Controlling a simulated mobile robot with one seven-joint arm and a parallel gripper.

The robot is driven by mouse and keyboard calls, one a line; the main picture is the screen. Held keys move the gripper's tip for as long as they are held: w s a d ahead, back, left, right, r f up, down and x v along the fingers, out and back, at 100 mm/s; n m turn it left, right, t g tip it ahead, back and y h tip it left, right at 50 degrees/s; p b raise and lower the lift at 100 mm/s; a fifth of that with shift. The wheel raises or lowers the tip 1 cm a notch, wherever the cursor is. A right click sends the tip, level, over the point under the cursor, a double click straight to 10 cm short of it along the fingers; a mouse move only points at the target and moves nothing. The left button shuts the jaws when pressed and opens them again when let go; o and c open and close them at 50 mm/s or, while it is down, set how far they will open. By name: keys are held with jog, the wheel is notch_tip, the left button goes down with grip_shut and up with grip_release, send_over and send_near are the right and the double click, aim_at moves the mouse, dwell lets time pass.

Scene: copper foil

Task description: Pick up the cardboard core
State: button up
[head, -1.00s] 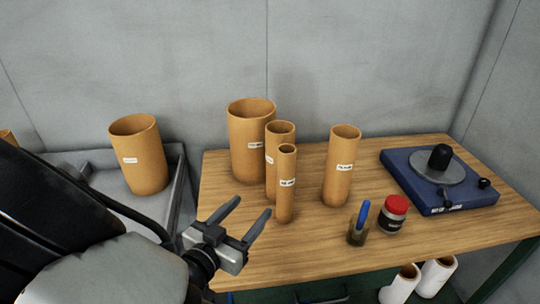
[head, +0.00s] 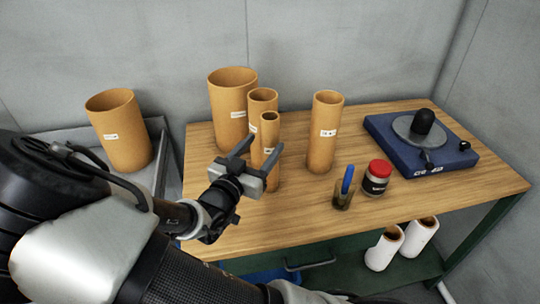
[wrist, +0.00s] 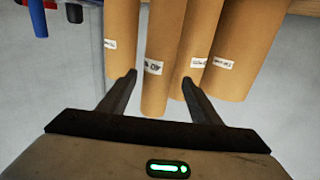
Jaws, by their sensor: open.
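Several upright brown cardboard cores with white labels stand in the head view. The thinnest core (head: 270,125) is at the front of a close group, with a medium core (head: 262,98) and a wide core (head: 232,90) behind it. Another core (head: 325,135) stands apart to the right, and a wide one (head: 124,140) stands at the far left. My gripper (head: 261,146) is open and empty, in front of the thinnest core. In the wrist view, the thinnest core (wrist: 168,40) appears between my open fingers (wrist: 159,77); whether they reach around it, I cannot tell.
A grey tray (head: 160,150) is at left. The table's front middle is clear.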

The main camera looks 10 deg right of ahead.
jog(key=x, duration=0.4)
jog(key=shift+d, duration=0.25)
grip_shut()
